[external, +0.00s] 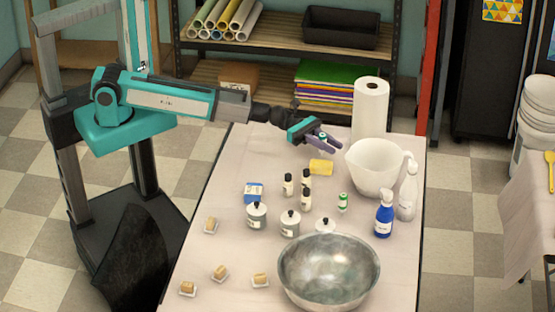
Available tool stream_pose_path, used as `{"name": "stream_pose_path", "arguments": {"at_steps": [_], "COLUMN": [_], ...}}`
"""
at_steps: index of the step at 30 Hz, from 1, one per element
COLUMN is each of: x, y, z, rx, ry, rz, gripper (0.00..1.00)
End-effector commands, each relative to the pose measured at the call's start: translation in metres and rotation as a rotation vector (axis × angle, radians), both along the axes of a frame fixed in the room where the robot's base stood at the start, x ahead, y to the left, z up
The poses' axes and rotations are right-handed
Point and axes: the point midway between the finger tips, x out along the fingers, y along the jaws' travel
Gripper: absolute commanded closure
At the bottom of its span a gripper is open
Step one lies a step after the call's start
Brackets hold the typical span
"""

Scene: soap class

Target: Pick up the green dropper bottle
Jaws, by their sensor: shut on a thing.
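A small green and white bottle (343,202) stands upright on the table, right of the dark-capped bottles and in front of the white pitcher. It is the only green bottle I can make out there. My gripper (327,141) is above the far part of the table, left of the paper towel roll and well behind the green and white bottle, apart from it. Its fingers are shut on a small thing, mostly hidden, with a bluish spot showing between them. I cannot tell what the held thing is.
A yellow block (321,167) lies just below my gripper. A white pitcher (377,167), paper towel roll (370,108), blue pump bottle (384,216) and white bottle (408,193) stand at the right. A large metal bowl (329,270) fills the near end. The table's far left is clear.

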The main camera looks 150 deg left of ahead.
Motion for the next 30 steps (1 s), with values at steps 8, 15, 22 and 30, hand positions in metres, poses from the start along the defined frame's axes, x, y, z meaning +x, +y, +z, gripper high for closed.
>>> {"name": "stream_pose_path", "arguments": {"at_steps": [8,15,22,30], "x": [0.0,0.0,0.0,0.0], "y": [0.0,0.001,0.0,0.0], "z": [-0.004,-0.023,-0.035,-0.035], "rx": [-0.001,-0.001,0.0,0.0], "ry": [0.001,0.002,0.0,0.0], "rz": [0.0,0.001,0.0,0.0], "gripper": [1.0,1.0,1.0,1.0]}}
